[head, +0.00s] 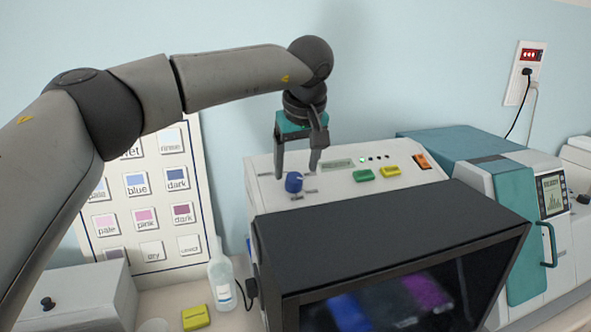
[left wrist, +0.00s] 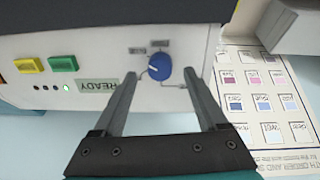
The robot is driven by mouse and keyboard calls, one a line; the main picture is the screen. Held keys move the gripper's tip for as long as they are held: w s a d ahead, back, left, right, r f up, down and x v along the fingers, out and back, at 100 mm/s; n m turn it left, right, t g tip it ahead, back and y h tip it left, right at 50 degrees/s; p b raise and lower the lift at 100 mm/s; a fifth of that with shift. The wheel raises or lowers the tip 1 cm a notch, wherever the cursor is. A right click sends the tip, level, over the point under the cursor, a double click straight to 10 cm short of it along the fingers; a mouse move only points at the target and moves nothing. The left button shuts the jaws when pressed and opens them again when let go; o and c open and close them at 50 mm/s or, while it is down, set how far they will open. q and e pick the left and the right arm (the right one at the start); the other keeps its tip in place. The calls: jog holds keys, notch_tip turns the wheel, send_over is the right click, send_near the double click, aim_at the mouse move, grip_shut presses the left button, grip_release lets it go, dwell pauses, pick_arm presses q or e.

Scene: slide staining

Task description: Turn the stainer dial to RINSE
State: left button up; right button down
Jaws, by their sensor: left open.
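The stainer (head: 400,225) is a white box with a dark sloped front and a control panel along its top back. Its blue dial (head: 293,182) sits at the left of that panel; it also shows in the left wrist view (left wrist: 159,68), with a white pointer mark and small labels around it, too small to read surely. My left gripper (head: 297,172) is open above the panel, pointing down at the dial. In the left wrist view its fingers (left wrist: 165,80) stand on either side of the dial, apart from it as far as I can tell. My right gripper is out of view.
Green (head: 363,175) and yellow (head: 390,171) buttons, an orange switch (head: 422,161) and a READY display (left wrist: 96,87) are on the panel. A colour chart (head: 150,222) and a clear bottle (head: 221,275) stand left. A teal-and-white machine (head: 515,215) stands right.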

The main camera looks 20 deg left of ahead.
aim_at(294, 181)
pick_arm(q)
jog(key=shift+x, duration=1.45)
jog(key=shift+c, duration=0.2)
grip_shut()
